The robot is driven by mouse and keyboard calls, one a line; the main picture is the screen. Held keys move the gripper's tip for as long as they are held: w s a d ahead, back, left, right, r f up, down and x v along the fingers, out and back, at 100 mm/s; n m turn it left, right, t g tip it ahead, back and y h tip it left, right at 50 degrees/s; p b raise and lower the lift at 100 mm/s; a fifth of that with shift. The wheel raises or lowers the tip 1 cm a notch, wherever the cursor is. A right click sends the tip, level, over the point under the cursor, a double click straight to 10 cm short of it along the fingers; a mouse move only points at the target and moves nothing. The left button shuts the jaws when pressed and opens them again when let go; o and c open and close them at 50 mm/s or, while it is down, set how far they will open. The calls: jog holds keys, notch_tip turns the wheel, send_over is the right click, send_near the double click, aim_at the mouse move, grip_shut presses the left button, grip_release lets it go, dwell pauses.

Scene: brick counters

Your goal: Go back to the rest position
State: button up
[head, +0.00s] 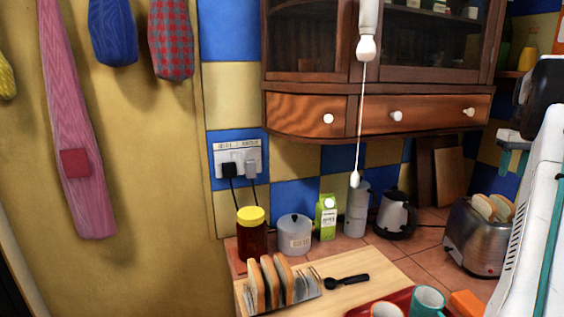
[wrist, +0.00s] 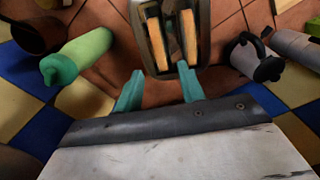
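My gripper (wrist: 160,72) shows in the wrist view with its two teal fingers spread apart and nothing between them. In the head view my gripper (head: 513,158) is at the right edge, above the toaster (head: 477,238), with my white arm beside it. The toaster holds two slices of bread. In the wrist view the toaster (wrist: 168,68) lies beyond the fingertips, and I see no contact.
A kettle (head: 394,215), a green carton (head: 326,217), a pot (head: 294,235) and a jar (head: 252,232) stand along the wall. A toast rack (head: 300,291) is on the wooden board (head: 390,272). A cabinet (head: 375,110) hangs above; a cord (head: 361,120) dangles before it.

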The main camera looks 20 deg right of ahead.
jog(key=a+f, duration=0.1)
jog(key=a+f+m, duration=0.1)
jog(key=a, duration=0.1)
jog(key=s+a+f+m, duration=0.1)
jog(key=f, duration=0.1)
jog(key=shift+a+y, duration=0.2)
jog(key=shift+y, duration=0.1)
jog(key=a+r+n, duration=0.1)
jog(key=a, duration=2.9)
jog(key=s+a+f+n, duration=0.1)
jog(key=s+a+n, duration=0.1)
jog(key=s+a, duration=0.3)
jog(key=s+a+f+n+t, duration=0.1)
jog(key=s+a, duration=0.4)
jog(key=a, duration=0.6)
jog(key=s+a+f+n, duration=0.1)
jog(key=s+a+n, duration=0.2)
jog(key=s+a, duration=0.2)
jog(key=a, duration=0.3)
jog(key=shift+a, duration=0.35)
